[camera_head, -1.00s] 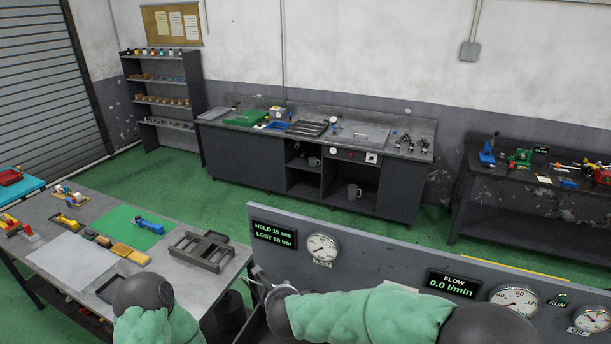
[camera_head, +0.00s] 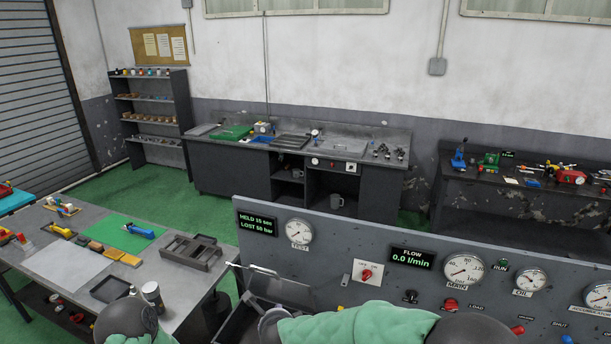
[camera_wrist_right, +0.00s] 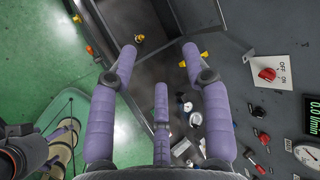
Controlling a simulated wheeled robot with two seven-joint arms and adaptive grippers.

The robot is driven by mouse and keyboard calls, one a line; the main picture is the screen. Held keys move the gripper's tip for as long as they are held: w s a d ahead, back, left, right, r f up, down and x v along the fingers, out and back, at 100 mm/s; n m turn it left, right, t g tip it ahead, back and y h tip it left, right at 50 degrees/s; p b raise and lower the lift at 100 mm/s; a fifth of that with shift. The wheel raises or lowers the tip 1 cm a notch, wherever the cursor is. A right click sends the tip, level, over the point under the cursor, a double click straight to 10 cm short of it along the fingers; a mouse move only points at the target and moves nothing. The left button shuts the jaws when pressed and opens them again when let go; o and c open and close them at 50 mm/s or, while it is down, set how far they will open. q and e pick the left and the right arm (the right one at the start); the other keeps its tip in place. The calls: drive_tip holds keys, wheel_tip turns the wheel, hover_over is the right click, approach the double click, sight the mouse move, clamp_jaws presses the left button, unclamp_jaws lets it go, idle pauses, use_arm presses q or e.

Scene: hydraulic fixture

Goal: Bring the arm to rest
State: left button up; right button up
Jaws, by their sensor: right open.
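My right arm, in a green sleeve (camera_head: 355,326), crosses the bottom of the head view in front of the gauge panel. Its grey wrist (camera_head: 270,326) is at the near edge of a dark open tray (camera_head: 262,298). In the right wrist view my right gripper (camera_wrist_right: 160,62) has its purple fingers spread apart with nothing between them. The fingers point over the tray beside the panel. Part of my left arm (camera_head: 127,318) shows at the lower left of the head view; its gripper is not visible.
The gauge panel (camera_head: 340,240) carries displays, gauges, a red OFF/ON switch (camera_head: 366,274) and knobs. At left, a table (camera_head: 40,232) holds a green mat (camera_head: 118,236), a dark rack (camera_head: 190,252) and a cup (camera_head: 152,292). A workbench (camera_head: 232,172) stands behind on green floor.

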drive_tip(key=s+d+f+n+g+b, duration=0.1)
drive_tip(key=d+f+n+b, duration=0.3)
drive_tip(key=f, duration=0.7)
drive_tip(key=s+d+f+n+g+b, duration=0.15)
drive_tip(key=d+f+b, duration=0.3)
drive_tip(key=f, duration=0.75)
drive_tip(key=s+d+f+n+g+b, duration=0.1)
drive_tip(key=d+f+n+b, duration=0.4)
drive_tip(key=f, duration=0.6)
use_arm(q)
wheel_tip(320, 180, down, 28)
drive_tip(key=b, duration=1.4)
drive_tip(key=shift+w+f, duration=0.15)
drive_tip(key=shift+w, duration=0.3)
use_arm(e)
drive_tip(key=s+d+f+n+g+y, duration=0.1)
drive_tip(key=s+d+f+n+g, duration=0.1)
drive_tip(key=s+f, duration=0.8)
drive_tip(key=s+d+f+n+g+y, duration=0.1)
drive_tip(key=s+d+f+n+g, duration=0.1)
drive_tip(key=s+f, duration=0.8)
wheel_tip(320, 180, down, 5)
drive_tip(key=n+g, duration=0.1)
drive_tip(key=n, duration=0.1)
drive_tip(key=shift+s+n, duration=0.2)
drive_tip(key=shift+n, duration=0.15)
